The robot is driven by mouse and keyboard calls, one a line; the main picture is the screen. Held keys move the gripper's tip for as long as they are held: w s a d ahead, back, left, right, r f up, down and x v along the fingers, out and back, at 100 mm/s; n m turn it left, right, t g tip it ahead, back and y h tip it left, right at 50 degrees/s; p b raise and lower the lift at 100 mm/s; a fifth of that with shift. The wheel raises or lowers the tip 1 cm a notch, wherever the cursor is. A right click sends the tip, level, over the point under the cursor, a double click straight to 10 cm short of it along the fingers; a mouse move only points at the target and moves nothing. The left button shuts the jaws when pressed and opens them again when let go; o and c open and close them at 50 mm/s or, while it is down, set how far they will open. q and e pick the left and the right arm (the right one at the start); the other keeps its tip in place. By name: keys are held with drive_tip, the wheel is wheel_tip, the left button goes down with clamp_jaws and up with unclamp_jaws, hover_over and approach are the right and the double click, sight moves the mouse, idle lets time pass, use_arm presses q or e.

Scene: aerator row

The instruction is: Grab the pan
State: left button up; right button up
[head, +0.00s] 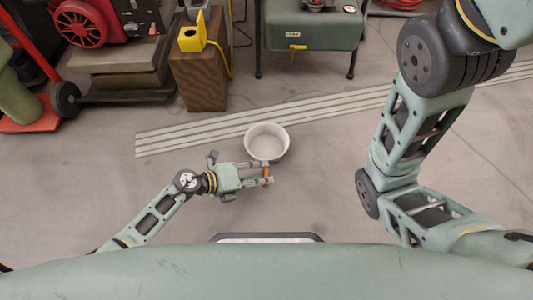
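The pan (266,142) is a round, pale, open vessel on the grey floor, near the middle of the head view. My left gripper (268,173) is just below it in the picture, its fingers pointing right and spread apart. A short orange-brown piece (267,175) shows between the fingertips. It lines up with the pan's near side and may be its handle; the fingers hide where it would join. I cannot see a firm grip on it. My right arm crosses the right side, but its gripper is out of view.
A grooved pale strip (190,138) runs across the floor behind the pan. A wooden block (200,82) with a yellow item (193,37) on it stands at the upper left, beside red machinery (82,22). A green-topped stand (312,30) is at the back. Floor right of the pan is clear.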

sight(265, 173)
use_arm(q)
drive_tip(key=shift+b+x, duration=0.65)
drive_tip(key=shift+x, duration=0.9)
drive_tip(key=shift+a, duration=0.1)
clamp_jaws()
